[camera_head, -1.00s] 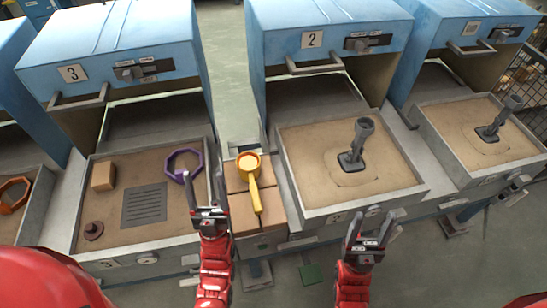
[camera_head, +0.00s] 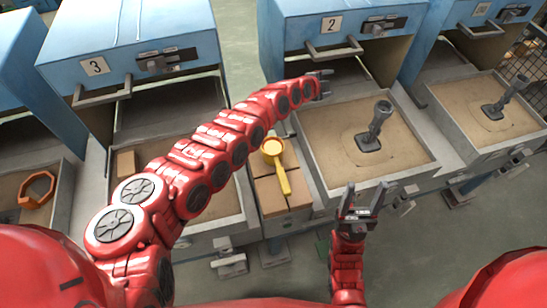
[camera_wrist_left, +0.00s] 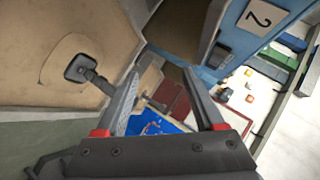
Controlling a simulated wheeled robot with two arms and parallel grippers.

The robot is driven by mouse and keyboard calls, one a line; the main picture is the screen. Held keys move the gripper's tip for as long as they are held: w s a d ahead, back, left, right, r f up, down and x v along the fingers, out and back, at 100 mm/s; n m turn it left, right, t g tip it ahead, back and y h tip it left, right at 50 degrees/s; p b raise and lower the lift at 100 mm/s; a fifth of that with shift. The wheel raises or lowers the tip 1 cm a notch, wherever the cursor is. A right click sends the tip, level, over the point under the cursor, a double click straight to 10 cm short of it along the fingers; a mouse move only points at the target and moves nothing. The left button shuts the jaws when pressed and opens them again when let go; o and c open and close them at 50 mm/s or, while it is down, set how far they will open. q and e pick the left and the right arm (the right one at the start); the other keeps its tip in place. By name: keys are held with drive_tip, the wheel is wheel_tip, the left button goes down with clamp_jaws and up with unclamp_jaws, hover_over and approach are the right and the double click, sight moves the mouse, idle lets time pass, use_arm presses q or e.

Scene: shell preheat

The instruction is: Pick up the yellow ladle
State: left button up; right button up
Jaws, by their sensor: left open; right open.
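The yellow ladle (camera_head: 283,180) lies on the brown blocks between trays 3 and 2, its round bowl toward the back and its handle toward me. My left arm stretches diagonally past its left side. My left gripper (camera_head: 320,82) is beyond the ladle, near the back left of tray 2. The left wrist view shows its two fingers (camera_wrist_left: 163,80) spread with nothing between them; the ladle does not show there. My right gripper (camera_head: 356,200) is open and empty in front of tray 2, to the right of the ladle and nearer me.
Sand tray 2 (camera_head: 425,167) holds an upright grey tool (camera_head: 374,125); a similar tool (camera_head: 503,95) stands in the tray further right. Blue cabinet 2 (camera_head: 350,15) rises behind my left gripper. An orange ring (camera_head: 37,188) lies at far left.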

use_arm(q)
drive_tip(key=s+f+m+g, duration=0.2)
drive_tip(key=s+m+g, duration=0.1)
drive_tip(key=s+m, duration=0.15)
drive_tip(key=m+g+y+b, duration=0.3)
drive_tip(key=m+g+y, duration=0.4)
drive_tip(key=m+y, duration=0.1)
hover_over(281, 170)
drive_tip(key=shift+n, duration=0.25)
drive_tip(key=f, duration=1.1)
drive_tip(key=shift+a, duration=0.3)
wheel_tip(281, 170, down, 5)
drive_tip(key=shift+r, duration=0.1)
drive_tip(key=shift+w+f, duration=0.1)
drive_tip(key=shift+f, duration=0.25)
drive_tip(key=f, duration=0.1)
drive_tip(key=f+p, duration=0.2)
drive_tip(key=f, duration=0.1)
drive_tip(key=shift+d, duration=0.3)
drive_tip(key=shift+a+f, duration=0.2)
drive_tip(key=shift+f, duration=0.4)
